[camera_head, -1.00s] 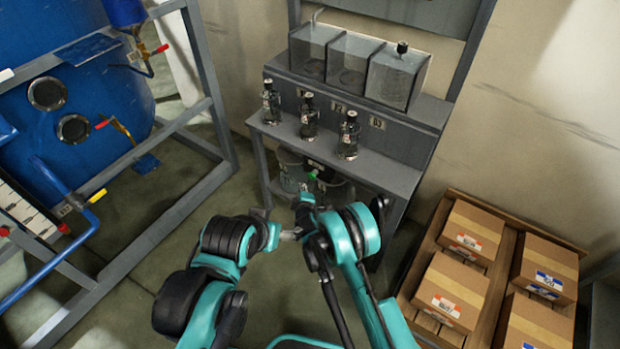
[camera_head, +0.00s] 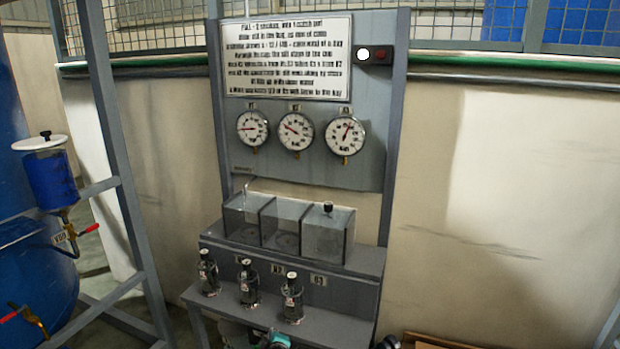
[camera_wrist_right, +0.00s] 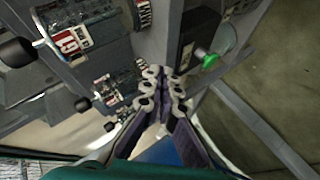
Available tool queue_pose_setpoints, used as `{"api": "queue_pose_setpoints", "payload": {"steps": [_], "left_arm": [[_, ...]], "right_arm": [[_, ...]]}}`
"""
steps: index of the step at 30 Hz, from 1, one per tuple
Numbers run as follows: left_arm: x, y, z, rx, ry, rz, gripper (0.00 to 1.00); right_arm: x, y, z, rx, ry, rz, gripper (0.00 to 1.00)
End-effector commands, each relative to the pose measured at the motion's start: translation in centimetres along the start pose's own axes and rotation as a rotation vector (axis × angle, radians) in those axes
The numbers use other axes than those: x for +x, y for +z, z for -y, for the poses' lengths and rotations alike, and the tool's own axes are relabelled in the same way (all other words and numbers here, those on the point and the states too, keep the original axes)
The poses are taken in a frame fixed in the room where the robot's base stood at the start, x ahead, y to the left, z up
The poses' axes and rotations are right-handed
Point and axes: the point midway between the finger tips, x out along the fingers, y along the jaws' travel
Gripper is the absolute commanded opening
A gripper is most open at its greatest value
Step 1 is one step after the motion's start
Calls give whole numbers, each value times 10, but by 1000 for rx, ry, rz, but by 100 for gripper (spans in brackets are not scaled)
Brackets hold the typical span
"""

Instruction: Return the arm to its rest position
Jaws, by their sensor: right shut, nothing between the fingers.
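My right gripper (camera_wrist_right: 165,90) shows in the right wrist view, its fingers together and empty. In the head view only a small teal piece of my arm shows at the bottom edge, by the bench front. My left gripper is out of view.
A grey bench (camera_head: 335,325) carries three dark bottles and three clear boxes (camera_head: 283,225). Behind it a panel (camera_head: 300,172) holds three gauges and a sign. A blue tank (camera_head: 35,280) stands in a frame on the left.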

Motion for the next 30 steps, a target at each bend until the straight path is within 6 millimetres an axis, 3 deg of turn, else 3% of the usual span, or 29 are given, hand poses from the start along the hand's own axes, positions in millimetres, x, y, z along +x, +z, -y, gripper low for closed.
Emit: {"api": "queue_pose_setpoints", "payload": {"steps": [1,6,10,15,19,23,27,30], "left_arm": [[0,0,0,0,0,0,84],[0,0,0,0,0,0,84],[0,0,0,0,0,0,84],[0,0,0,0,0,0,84],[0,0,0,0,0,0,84],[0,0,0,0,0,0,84],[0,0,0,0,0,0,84],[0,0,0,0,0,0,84]], "right_arm": [[-19,8,-26,52,-5,26,0],[-86,36,-88,229,-26,107,0],[-143,63,-120,364,-38,167,0],[-223,99,-142,542,-49,242,0],[-283,128,-141,680,-55,297,0],[-340,155,-128,817,-57,350,0],[-394,182,-102,962,-59,402,0],[-422,197,-81,1050,-59,432,0]]}}
